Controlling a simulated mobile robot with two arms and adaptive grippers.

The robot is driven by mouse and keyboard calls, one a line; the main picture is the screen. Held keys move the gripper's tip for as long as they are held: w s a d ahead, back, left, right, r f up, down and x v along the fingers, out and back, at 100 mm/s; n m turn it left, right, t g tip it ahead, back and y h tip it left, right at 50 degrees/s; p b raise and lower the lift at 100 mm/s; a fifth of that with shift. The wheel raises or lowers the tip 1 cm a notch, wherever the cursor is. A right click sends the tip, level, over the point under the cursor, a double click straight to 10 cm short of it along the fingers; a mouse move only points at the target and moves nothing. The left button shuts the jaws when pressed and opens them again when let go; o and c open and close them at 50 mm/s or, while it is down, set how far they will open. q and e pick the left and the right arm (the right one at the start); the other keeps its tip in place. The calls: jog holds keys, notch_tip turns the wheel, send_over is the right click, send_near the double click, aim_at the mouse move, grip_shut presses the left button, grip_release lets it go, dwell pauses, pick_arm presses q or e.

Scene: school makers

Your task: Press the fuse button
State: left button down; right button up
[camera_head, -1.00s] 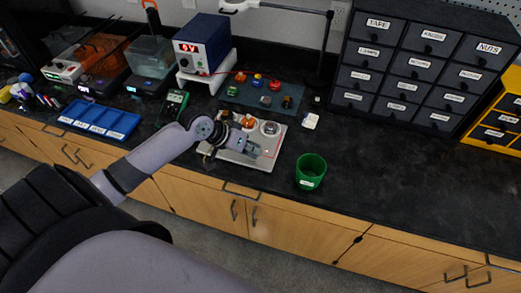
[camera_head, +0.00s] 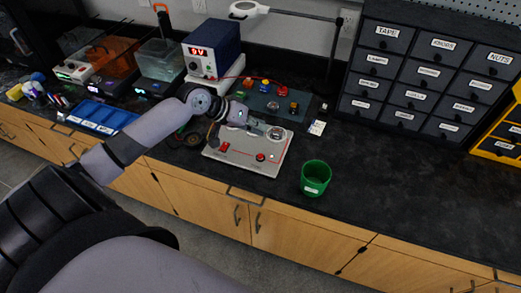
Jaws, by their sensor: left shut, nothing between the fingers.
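A light grey circuit board panel (camera_head: 240,164) lies on the dark bench. A red round part (camera_head: 260,157) sits near its front right, and a red block (camera_head: 224,147) sits at its left. I cannot tell which part is the fuse button, as no label is readable. A round metallic dial (camera_head: 277,133) is at the panel's back right. My left gripper (camera_head: 261,127) is shut and empty over the back of the panel, just left of the dial. It hides some of the panel's back. My right gripper is not in view.
A green cup (camera_head: 316,178) stands right of the panel. Behind are a blue power supply (camera_head: 214,48) with a red display and a dark mat (camera_head: 266,103) with small coloured parts. A drawer cabinet (camera_head: 425,75) stands at the right. The bench right of the cup is clear.

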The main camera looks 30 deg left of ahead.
pick_arm(q)
jog(key=b, duration=0.7)
send_over(259, 154)
notch_tip(259, 154, down, 6)
jog(key=shift+a+f, duration=0.1)
jog(key=shift+f, duration=0.05)
jog(key=shift+w+f, duration=0.1)
jog(key=shift+f, duration=0.8)
jog(key=shift+f, duration=0.15)
jog(key=shift+f, duration=0.25)
